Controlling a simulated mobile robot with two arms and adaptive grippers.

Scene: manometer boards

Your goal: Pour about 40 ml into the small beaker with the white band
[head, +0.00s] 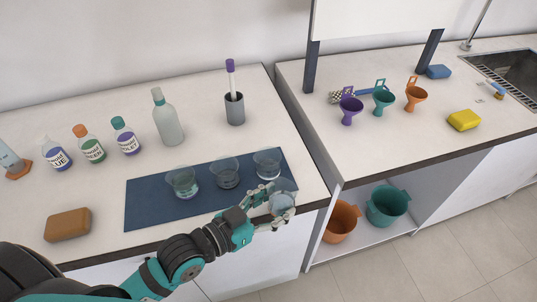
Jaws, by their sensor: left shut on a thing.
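My left gripper (268,201) is shut on a clear glass beaker (283,205) at the right front corner of the dark blue mat (147,205). Its fingers partly hide that beaker, and I cannot tell how much liquid is in it. Three more clear beakers stand upright in a row on the mat: a left one (183,182), a middle one (226,174) and a right one (267,164). The held beaker is in front of the right one, apart from the left one. The bands on the beakers are too small to make out surely. My right gripper is out of view.
Labelled bottles (91,144), a tall bottle (167,117) and a grey cup with a purple-capped stick (234,108) stand behind the mat. A brown sponge (68,224) lies left. Past a gap, the right counter holds coloured funnels (383,99) and a yellow sponge (464,120).

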